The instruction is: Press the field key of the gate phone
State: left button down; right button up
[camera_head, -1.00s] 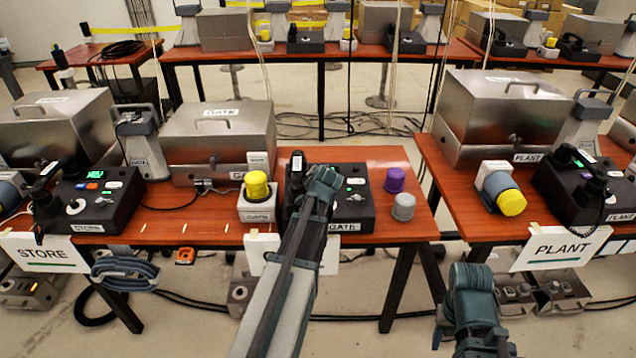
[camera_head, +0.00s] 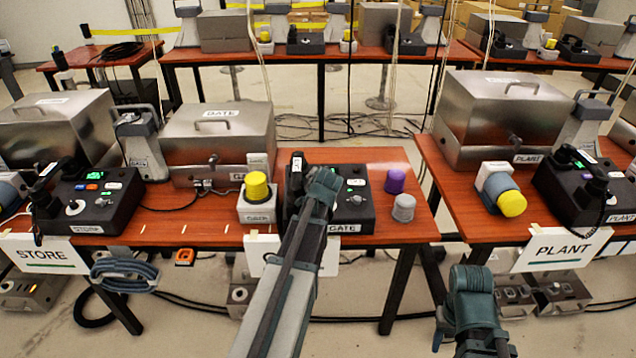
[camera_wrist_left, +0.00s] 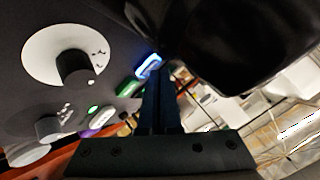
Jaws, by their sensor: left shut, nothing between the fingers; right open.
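The gate phone (camera_head: 352,212) is a dark box with a GATE label on the middle table, partly hidden by my left arm. Its upright handset (camera_head: 297,165) is on its left side. My left gripper (camera_wrist_left: 160,75) is shut and empty, low over a dark key panel in the left wrist view. Its tips are beside a blue-lit key (camera_wrist_left: 149,66); I cannot tell whether they touch it. A green key (camera_wrist_left: 128,86) and a whitish key (camera_wrist_left: 103,113) lie nearby. Key labels are unreadable. My right gripper (camera_head: 472,275) is open, low at the right, away from the phones.
A yellow-capped button (camera_head: 256,187) stands left of the gate phone; purple (camera_head: 395,180) and grey (camera_head: 403,207) knobs stand right. The store phone (camera_head: 85,205) and plant phone (camera_head: 585,190) are farther out. A large dark part (camera_wrist_left: 220,40) fills the wrist view's upper right.

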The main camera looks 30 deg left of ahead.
pick_arm(q)
jog(key=shift+r, duration=0.3)
jog(key=r+p, duration=0.4)
jog(key=s+r+p, duration=0.1)
jog(key=p, duration=0.1)
jog(key=shift+d+r, duration=0.25)
jog(key=shift+r, duration=0.15)
jog(key=s+d+f+g+h+p, duration=0.15)
jog(key=s+d, duration=0.35)
jog(key=d, duration=0.7)
jog(key=s+d+f+g+h+p, duration=0.1)
jog(key=s+d+g+h+p, duration=0.3)
jog(key=d, duration=0.7)
jog(key=s+d+m+g+p, duration=0.2)
jog(key=s+d+g, duration=0.1)
jog(key=s+d, duration=1)
jog(key=s, duration=0.3)
jog(key=shift+s+d+r, duration=0.2)
jog(key=shift+s+r, duration=0.15)
jog(key=shift+s, duration=0.05)
